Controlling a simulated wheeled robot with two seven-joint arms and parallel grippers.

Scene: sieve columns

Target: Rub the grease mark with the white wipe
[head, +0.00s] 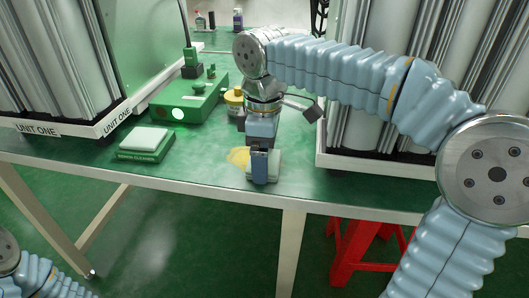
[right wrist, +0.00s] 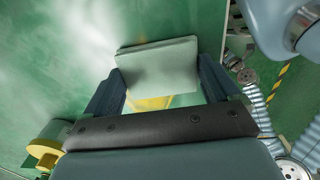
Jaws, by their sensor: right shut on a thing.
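My right gripper (head: 263,172) points down at the front edge of the green table and is shut on a pale white wipe (head: 274,166). In the right wrist view the wipe (right wrist: 158,66) sits as a folded pad between the two fingers of the gripper (right wrist: 160,76). The yellow grease mark (head: 237,157) lies on the table top at the left of the wipe, partly hidden by the gripper. It also shows in the right wrist view (right wrist: 150,103) behind the wipe. Whether the wipe touches the table is hard to tell. My left gripper is out of view.
A green tray with a white pad (head: 146,139) stands to the left. A green box (head: 188,103) and a yellow round thing (head: 234,98) are behind. Sieve columns stand in trays on both sides. A red stool (head: 365,250) is below the table at right.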

